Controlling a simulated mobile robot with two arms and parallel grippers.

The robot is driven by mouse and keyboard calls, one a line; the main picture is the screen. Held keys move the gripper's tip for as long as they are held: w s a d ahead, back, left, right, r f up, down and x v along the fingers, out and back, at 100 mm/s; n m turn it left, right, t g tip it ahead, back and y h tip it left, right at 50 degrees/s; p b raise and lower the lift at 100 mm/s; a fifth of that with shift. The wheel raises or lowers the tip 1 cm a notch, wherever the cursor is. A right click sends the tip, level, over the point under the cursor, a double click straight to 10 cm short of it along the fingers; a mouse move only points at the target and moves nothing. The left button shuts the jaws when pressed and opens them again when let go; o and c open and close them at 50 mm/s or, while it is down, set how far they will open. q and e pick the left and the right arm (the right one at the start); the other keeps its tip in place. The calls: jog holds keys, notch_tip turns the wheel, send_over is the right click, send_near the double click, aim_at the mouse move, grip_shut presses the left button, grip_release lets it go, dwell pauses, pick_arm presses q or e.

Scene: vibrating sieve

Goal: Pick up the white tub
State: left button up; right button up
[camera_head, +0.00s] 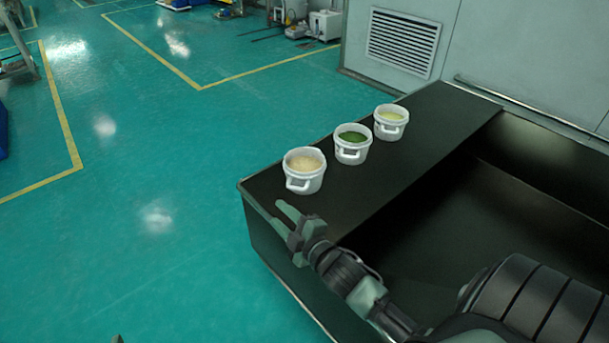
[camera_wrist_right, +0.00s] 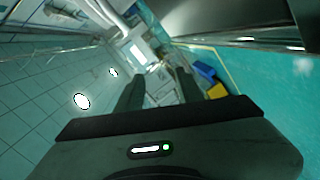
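Three white tubs with handles stand upright in a row on a black ledge (camera_head: 345,205). The nearest tub (camera_head: 304,181) holds pale beige contents, the middle tub (camera_head: 351,155) green contents, and the far tub (camera_head: 390,131) yellowish-green contents. My right gripper (camera_head: 281,214) is just in front of the nearest tub, near the ledge's left end, apart from it. Its fingers are spread and empty. In the right wrist view my right gripper (camera_wrist_right: 158,82) also shows two separated fingers with no tub between them. Only a tiny dark tip, possibly my left gripper (camera_head: 117,339), shows at the bottom edge.
A deep black trough (camera_head: 500,220) lies right of the ledge. A grey cabinet wall with a vent (camera_head: 403,43) stands behind. The green floor (camera_head: 130,230) at left is open. Machines (camera_head: 325,24) stand far back.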

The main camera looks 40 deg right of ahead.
aim_at(294, 188)
jog(key=w+d+n, duration=0.1)
jog(key=d+n, duration=0.1)
jog(key=w+d+n, duration=0.1)
jog(key=d+n, duration=0.1)
jog(key=d, duration=0.1)
jog(key=w+d+f+n+t, duration=0.1)
jog(key=d, duration=0.1)
jog(key=shift+w+d+n, duration=0.25)
jog(key=shift+d+n, duration=0.1)
jog(key=shift+n, duration=0.05)
jog(key=shift+w+d+n, duration=0.25)
jog(key=shift+w+n, duration=0.05)
jog(key=shift+w+b, duration=0.4)
jog(key=shift+w, duration=0.95)
jog(key=w, duration=0.2)
jog(key=w+b, duration=0.1)
jog(key=w, duration=0.1)
jog(key=shift+w+a+r, duration=0.15)
jog(key=shift+a, duration=0.05)
jog(key=shift+w, duration=0.2)
pick_arm(q)
notch_tip(294, 188, up, 10)
jog(key=w+d+t+h, duration=0.2)
jog(key=t, duration=0.4)
jog(key=shift+w+r, duration=0.15)
jog(key=shift+w, duration=0.05)
pick_arm(e)
grip_shut()
